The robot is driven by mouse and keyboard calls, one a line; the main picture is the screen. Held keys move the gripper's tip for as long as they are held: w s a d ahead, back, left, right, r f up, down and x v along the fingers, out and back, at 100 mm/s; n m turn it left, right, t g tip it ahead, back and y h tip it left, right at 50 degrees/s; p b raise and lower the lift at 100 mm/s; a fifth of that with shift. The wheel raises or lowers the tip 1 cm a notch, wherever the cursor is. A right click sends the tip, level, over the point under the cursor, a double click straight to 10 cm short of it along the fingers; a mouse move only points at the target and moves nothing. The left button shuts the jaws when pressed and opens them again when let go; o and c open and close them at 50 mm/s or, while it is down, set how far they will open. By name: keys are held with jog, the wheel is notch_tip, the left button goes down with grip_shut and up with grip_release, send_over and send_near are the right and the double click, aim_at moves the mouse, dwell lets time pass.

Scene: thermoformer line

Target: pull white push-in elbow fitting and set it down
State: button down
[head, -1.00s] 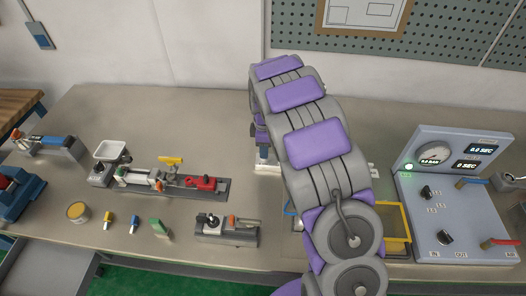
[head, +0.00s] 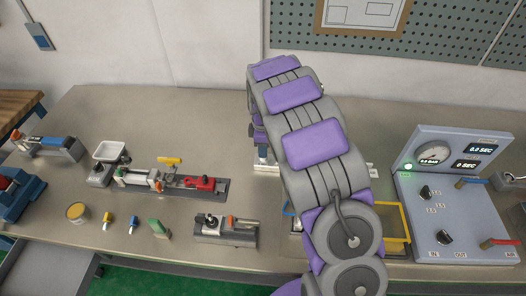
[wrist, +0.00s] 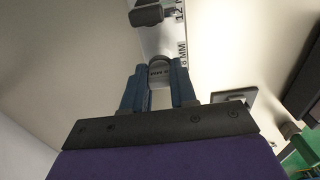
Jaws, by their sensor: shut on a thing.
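A dark grey fitting or knob (wrist: 150,13) sits farther along that plate. In the head view my arm hides the fitting and the fingertips.
A gauge panel (head: 459,215) with valves stands right of my arm. A yellow-edged frame (head: 405,222) lies partly behind my arm. To the left are a rail with a red clamp (head: 200,184), a small fixture (head: 226,229) and a yellow tin (head: 77,212). The back left bench is clear.

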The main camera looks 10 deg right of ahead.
jog(key=shift+r, duration=0.2)
dwell(0.5)
jog(key=shift+r+p, duration=0.95)
jog(key=shift+r, duration=1.5)
